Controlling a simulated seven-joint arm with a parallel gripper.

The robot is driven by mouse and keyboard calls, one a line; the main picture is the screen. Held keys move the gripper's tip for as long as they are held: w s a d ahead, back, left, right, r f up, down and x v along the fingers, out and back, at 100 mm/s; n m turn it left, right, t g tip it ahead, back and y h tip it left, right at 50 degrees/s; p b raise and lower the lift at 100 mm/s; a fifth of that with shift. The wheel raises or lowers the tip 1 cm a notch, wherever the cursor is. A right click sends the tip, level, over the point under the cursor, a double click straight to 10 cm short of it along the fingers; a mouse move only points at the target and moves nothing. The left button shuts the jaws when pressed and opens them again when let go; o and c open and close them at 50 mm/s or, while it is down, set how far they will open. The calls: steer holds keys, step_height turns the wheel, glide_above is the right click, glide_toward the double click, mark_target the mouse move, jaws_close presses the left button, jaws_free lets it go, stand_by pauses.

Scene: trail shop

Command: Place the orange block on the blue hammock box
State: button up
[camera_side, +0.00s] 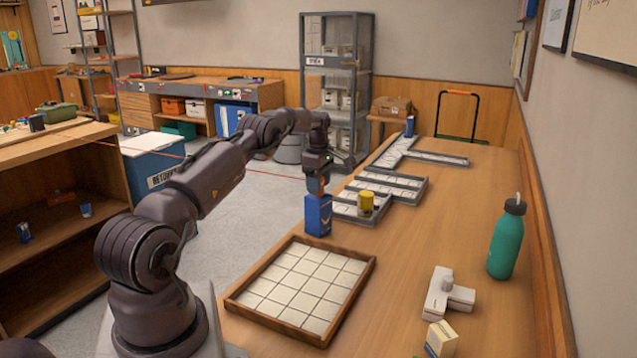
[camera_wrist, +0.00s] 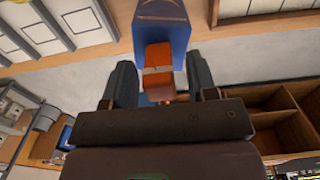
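The blue hammock box (camera_side: 318,216) stands upright at the left edge of the long wooden table, behind the tiled tray. The orange block (camera_side: 316,186) is at the top of this box and appears to rest on it. My gripper (camera_side: 317,178) points down over the box, with the block between its fingers. In the wrist view the orange block (camera_wrist: 158,58) shows in front of the blue box (camera_wrist: 160,22), with a gap between it and each dark finger. The gripper is open. The exact contact under the block is hard to see.
A wooden-rimmed tiled tray (camera_side: 274,325) lies in front of the box. A yellow cylinder (camera_side: 366,202) stands just right of it, by shallow white trays (camera_side: 400,186). A green bottle (camera_side: 506,241), a white T-shaped item (camera_side: 445,297) and a small carton (camera_side: 441,339) stand at the right.

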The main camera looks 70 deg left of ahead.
steer(key=shift+r, duration=0.1)
step_height(320, 180, up, 8)
steer(key=shift+w+d+f, duration=0.1)
steer(key=w+d+r+m+t+y, duration=0.1)
steer(key=d+r+m, duration=0.5)
steer(key=d+r, duration=0.45)
steer(key=w+d+r+m+t, duration=0.1)
steer(key=d+r+m, duration=0.6)
steer(key=d, duration=0.6)
steer(key=s+d+r+m+t, duration=0.1)
steer(key=s+d+r+m, duration=0.25)
steer(key=d, duration=0.55)
steer(key=s+d+f+m+t, duration=0.1)
steer(key=s+d+f+m, duration=0.1)
steer(key=s+d+m, duration=0.1)
steer(key=s+d+f+m, duration=0.3)
steer(key=s+d+m, duration=0.1)
steer(key=s, duration=0.4)
steer(key=s+d+f+m+t+h, duration=0.1)
steer(key=s+d+f+m, duration=0.1)
steer(key=s+d, duration=0.3)
steer(key=shift+s+d+f+m+t, duration=0.25)
steer(key=shift+s+f+m+t, duration=0.05)
steer(key=shift+s+m, duration=0.4)
